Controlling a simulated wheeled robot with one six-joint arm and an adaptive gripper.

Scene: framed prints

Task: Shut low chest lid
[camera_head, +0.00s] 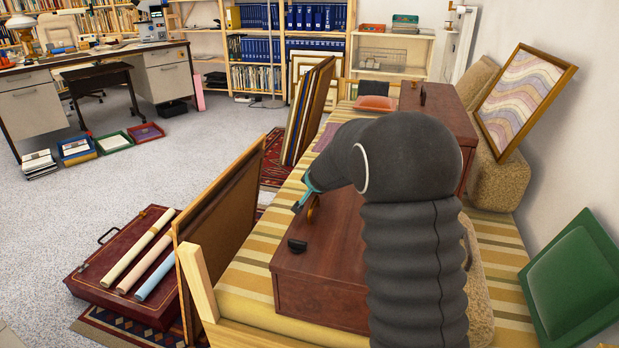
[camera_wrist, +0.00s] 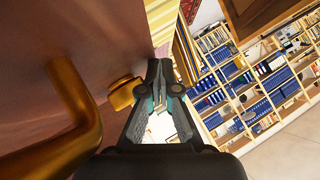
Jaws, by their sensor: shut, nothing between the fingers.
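A low brown wooden chest (camera_head: 325,300) sits on the striped daybed in the head view, with a black handle (camera_head: 297,246) near its left edge. A brass ring-like piece (camera_head: 313,211) shows beside my gripper (camera_head: 299,207). My arm hides much of the chest, and I cannot tell how far its lid is open. In the wrist view, a brass handle (camera_wrist: 78,105) and a brass knob (camera_wrist: 122,93) stand on a brown surface (camera_wrist: 55,35) to the left. My gripper (camera_wrist: 165,72) is shut and empty, close beside the knob; contact is unclear.
A second brown box (camera_head: 432,108) stands farther back on the daybed (camera_head: 245,280). Framed pictures lean along the daybed's left side (camera_head: 222,215). A red case (camera_head: 125,270) with rolled tubes lies on the floor.

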